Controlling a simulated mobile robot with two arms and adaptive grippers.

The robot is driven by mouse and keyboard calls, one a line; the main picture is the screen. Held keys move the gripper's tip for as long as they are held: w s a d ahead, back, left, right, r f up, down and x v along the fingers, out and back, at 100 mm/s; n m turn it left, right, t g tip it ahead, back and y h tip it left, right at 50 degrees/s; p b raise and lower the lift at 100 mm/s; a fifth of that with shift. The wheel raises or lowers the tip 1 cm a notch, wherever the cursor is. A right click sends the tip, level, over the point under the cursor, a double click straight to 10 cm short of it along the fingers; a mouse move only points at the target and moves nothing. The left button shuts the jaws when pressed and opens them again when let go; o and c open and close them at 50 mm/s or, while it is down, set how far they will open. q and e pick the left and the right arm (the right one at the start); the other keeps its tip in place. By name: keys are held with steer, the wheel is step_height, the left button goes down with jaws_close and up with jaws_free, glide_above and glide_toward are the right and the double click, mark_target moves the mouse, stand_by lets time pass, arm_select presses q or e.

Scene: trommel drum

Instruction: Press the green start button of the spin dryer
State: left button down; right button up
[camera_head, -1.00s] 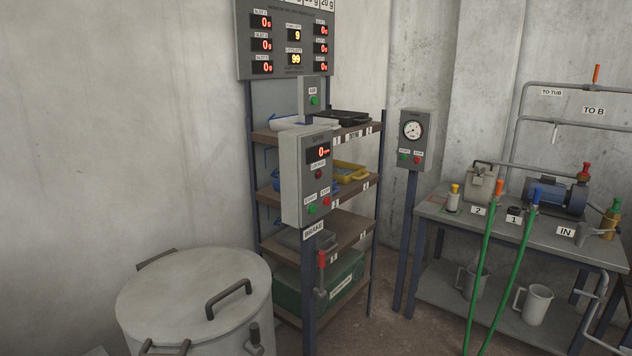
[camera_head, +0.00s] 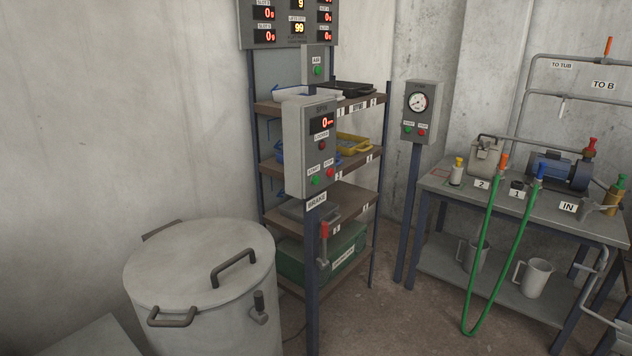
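The spin dryer's grey control box (camera_head: 310,150) stands on a dark blue post in the middle of the head view. Its display shows a red 0. The green start button (camera_head: 316,180) is at the lower left of its face, beside the red stop button (camera_head: 330,172). A dark red lamp sits above them. A label reading BRAKE and a red-handled lever (camera_head: 323,229) are below the box. The lidded grey drum (camera_head: 203,285) stands to the left of the post. Neither of my grippers shows in the view.
A shelf rack (camera_head: 345,203) with trays and a green case stands behind the post. A gauge box (camera_head: 420,112) with its own green and red buttons is to the right. A workbench (camera_head: 440,186) with a pump and green hoses fills the right side. Some floor is bare between.

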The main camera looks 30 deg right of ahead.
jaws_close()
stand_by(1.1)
